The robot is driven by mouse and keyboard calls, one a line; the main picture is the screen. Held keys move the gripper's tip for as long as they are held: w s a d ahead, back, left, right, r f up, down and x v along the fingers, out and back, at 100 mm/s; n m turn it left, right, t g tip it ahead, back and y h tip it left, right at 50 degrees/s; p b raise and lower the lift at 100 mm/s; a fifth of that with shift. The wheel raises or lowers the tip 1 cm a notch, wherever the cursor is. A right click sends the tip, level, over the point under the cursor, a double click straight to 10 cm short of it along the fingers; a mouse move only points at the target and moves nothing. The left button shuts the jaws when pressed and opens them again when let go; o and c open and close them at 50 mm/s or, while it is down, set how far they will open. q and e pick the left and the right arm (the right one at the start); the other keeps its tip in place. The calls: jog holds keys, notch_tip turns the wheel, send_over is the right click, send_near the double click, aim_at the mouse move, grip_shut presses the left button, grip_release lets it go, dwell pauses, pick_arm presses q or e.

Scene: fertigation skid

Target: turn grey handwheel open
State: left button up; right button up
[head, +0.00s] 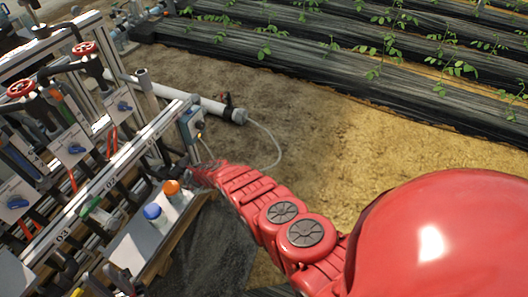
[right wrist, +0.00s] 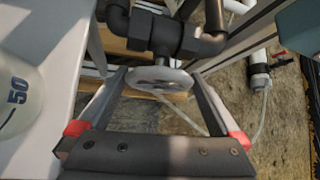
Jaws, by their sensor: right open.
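The grey handwheel (right wrist: 160,79) sits on a black pipe fitting (right wrist: 165,34) in the right wrist view. My right gripper (right wrist: 158,85) is open, with one finger on each side of the handwheel. I cannot tell whether either finger touches the rim. In the head view my right gripper (head: 203,174) is at the skid's near right end, beside the bench; the grey handwheel cannot be made out there. My left gripper is not in view.
Two red handwheels (head: 85,48) stand on the skid's left side. Bottles with an orange cap (head: 171,187) and a blue cap (head: 152,211) stand on the white bench close by. A container marked 50 (right wrist: 18,92) is left of my gripper. Open soil lies right.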

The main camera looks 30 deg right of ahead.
jog(key=m+g+y+b, duration=0.1)
jog(key=b, duration=0.3)
jog(key=m+y+b, duration=0.1)
jog(key=b, duration=0.4)
jog(key=shift+a+f+g+y, duration=0.1)
jog(key=shift+f+g+y, duration=0.15)
jog(key=shift+g+y, duration=0.15)
jog(key=r+p, duration=0.1)
jog(key=s+d+r+p, duration=0.1)
jog(key=r+p, duration=0.1)
jog(key=shift+s+d, duration=0.1)
jog(key=shift+s, duration=0.1)
jog(key=p, duration=1)
send_near(190, 175)
jog(key=v, duration=0.7)
jog(key=d+f+n+h+p, duration=0.1)
jog(key=d+f+n+h, duration=0.1)
jog(key=d, duration=0.8)
jog(key=d+f+n+h+p, duration=0.1)
jog(key=d+h, duration=0.4)
jog(key=d, duration=0.6)
jog(key=shift+w+f+n+g+h+p, duration=0.3)
jog(key=shift+w+f+n, duration=0.05)
jog(key=shift+f+n, duration=0.5)
